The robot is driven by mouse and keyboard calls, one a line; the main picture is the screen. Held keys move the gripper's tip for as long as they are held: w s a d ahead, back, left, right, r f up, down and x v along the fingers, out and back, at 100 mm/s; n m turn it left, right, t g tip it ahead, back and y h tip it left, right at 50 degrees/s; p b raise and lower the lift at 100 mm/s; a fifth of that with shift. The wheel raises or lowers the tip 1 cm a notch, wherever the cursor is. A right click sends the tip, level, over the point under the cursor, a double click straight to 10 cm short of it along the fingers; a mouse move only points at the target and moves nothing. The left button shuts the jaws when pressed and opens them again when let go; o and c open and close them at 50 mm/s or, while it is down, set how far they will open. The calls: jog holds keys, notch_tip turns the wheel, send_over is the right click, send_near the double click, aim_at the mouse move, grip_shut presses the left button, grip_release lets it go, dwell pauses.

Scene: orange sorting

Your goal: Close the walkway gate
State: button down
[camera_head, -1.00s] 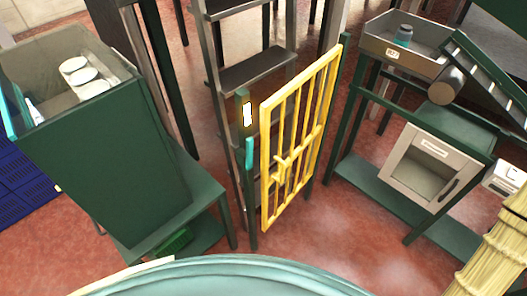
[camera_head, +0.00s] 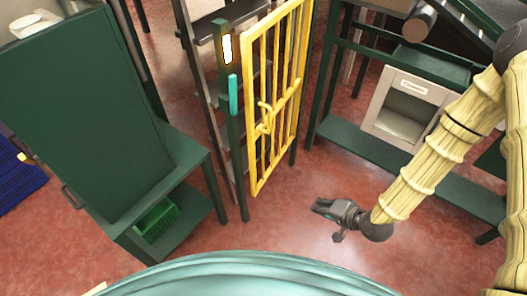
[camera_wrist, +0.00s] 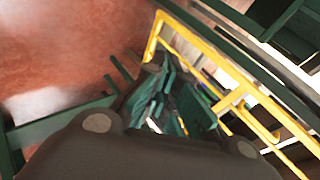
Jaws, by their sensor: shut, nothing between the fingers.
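The yellow barred walkway gate (camera_head: 275,95) stands upright in the head view. Its far edge is by a green post (camera_head: 306,70). Its near edge, with a yellow handle (camera_head: 265,120), is close to the left post (camera_head: 232,130), which bears a teal strip and a white lit panel. A narrow gap shows between that edge and the left post; I cannot tell whether it is latched. My gripper (camera_head: 322,208) is shut and empty, low in front of the gate and to its right, apart from it. In the wrist view the gate (camera_wrist: 235,70) lies beyond my gripper (camera_wrist: 172,98).
A green cabinet (camera_head: 80,110) on a bench stands at the left, with a green crate (camera_head: 156,222) on its lower shelf. At the right a green workbench (camera_head: 345,135) holds a grey open-fronted box (camera_head: 405,105). Red floor (camera_head: 275,215) is clear before the gate.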

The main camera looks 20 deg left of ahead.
jog(key=w+a+r+y+b, duration=0.2)
jog(key=w+a+y+b, duration=0.2)
jog(key=w+a+b, duration=0.3)
jog(key=g+y+b, duration=0.2)
jog(key=y+b, duration=0.2)
jog(key=y, duration=0.1)
send_near(257, 137)
jog(key=shift+n, duration=0.4)
jog(key=b+x, duration=0.1)
jog(key=x, duration=0.6)
jog(key=shift+s, duration=0.1)
jog(key=shift+a, duration=0.15)
